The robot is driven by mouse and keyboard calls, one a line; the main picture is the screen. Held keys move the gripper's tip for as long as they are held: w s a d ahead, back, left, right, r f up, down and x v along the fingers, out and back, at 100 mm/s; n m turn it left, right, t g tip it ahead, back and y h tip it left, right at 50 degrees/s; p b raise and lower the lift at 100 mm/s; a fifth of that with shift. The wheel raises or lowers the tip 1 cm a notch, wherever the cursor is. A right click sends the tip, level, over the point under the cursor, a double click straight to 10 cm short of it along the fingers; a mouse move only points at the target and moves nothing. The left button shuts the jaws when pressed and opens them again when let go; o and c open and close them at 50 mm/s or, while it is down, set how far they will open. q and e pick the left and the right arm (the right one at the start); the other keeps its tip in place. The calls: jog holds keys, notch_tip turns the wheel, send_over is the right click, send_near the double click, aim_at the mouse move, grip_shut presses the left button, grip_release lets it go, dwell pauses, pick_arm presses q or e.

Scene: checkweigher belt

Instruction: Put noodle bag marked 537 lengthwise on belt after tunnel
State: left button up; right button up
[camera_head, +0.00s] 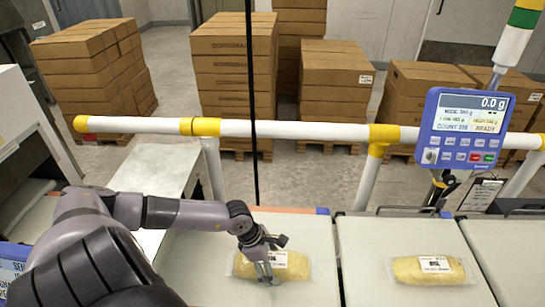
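A yellow noodle bag (295,268) with a white label lies lengthwise across the picture on the left pale belt (215,275). A second noodle bag (425,270) with a white label lies the same way on the middle belt (375,240). The label numbers are too small to read. My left gripper (268,264) is down at the left part of the first bag and covers some of it and its label. Its fingers are at the bag, but whether they grip it cannot be told. My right gripper is not in view.
A white rail (290,129) with yellow joints runs behind the belts. A blue display (463,128) reading 0.0 g and READY hangs at the right. A thin black upright (253,100) stands behind the left belt. Stacked cartons (235,70) stand beyond the rail.

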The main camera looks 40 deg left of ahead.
pick_arm(q)
jog(key=shift+o, duration=1.1)
jog(key=shift+r, duration=0.2)
jog(key=shift+s+a+r, duration=0.1)
jog(key=shift+a, duration=0.05)
jog(key=b+v, duration=0.2)
jog(key=v, duration=0.8)
jog(key=shift+v, duration=0.8)
